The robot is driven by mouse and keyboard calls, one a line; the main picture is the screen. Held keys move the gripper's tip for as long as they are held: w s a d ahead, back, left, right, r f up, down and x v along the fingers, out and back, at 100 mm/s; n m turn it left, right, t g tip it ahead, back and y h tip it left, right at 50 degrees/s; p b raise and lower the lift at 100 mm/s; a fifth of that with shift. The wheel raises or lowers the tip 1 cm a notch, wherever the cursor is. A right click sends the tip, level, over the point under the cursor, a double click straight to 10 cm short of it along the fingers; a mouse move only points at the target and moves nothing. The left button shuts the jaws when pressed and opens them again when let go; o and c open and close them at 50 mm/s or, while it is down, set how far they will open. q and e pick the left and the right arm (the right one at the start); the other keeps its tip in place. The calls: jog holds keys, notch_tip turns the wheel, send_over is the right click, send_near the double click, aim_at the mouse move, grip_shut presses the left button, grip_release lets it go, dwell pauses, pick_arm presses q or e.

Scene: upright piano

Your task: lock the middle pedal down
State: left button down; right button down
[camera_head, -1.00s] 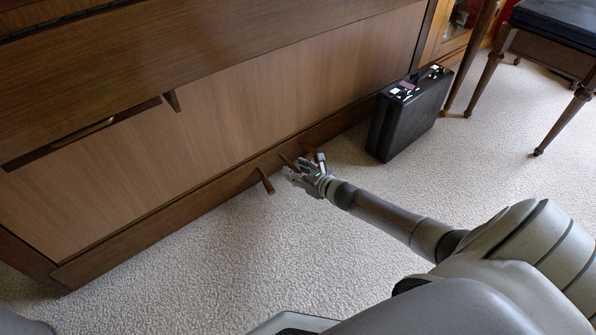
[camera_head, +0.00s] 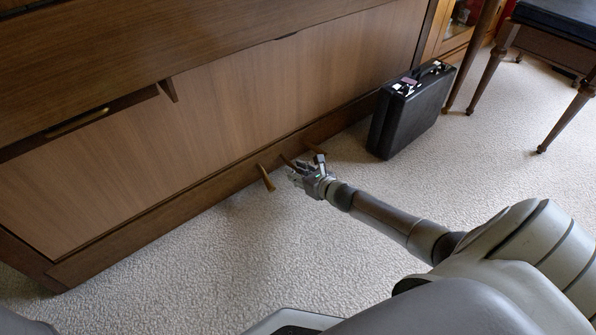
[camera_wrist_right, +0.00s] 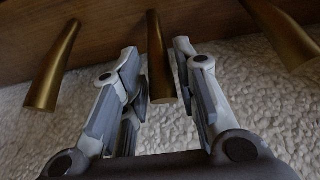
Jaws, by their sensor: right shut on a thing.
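The middle pedal (camera_head: 287,160) is a brass bar sticking out of the piano's wooden base. In the right wrist view the middle pedal (camera_wrist_right: 157,60) runs between the fingers of my right gripper (camera_wrist_right: 160,72), which is shut on it. My right gripper (camera_head: 298,168) also shows low at the piano base in the head view, hiding the pedal's front end. The left pedal (camera_head: 265,178) stands free to the left, and the right pedal (camera_head: 316,148) to the right. My left gripper is not in view.
The upright piano (camera_head: 190,110) fills the back, with a small wooden bracket (camera_head: 168,89) on its front panel. A black briefcase (camera_head: 410,110) stands right of the pedals. A dark-topped bench (camera_head: 550,45) is farther right. The carpet (camera_head: 190,265) left of the arm is clear.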

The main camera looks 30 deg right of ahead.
jog(key=c, duration=1.2)
grip_release()
jog(key=shift+s+f, duration=0.2)
jog(key=shift+f, duration=0.2)
jog(key=shift+o, duration=0.4)
jog(key=shift+w+r, duration=0.1)
jog(key=shift+r, duration=0.05)
jog(key=a+v, duration=0.1)
jog(key=v, duration=1.1)
jog(key=shift+d, duration=0.45)
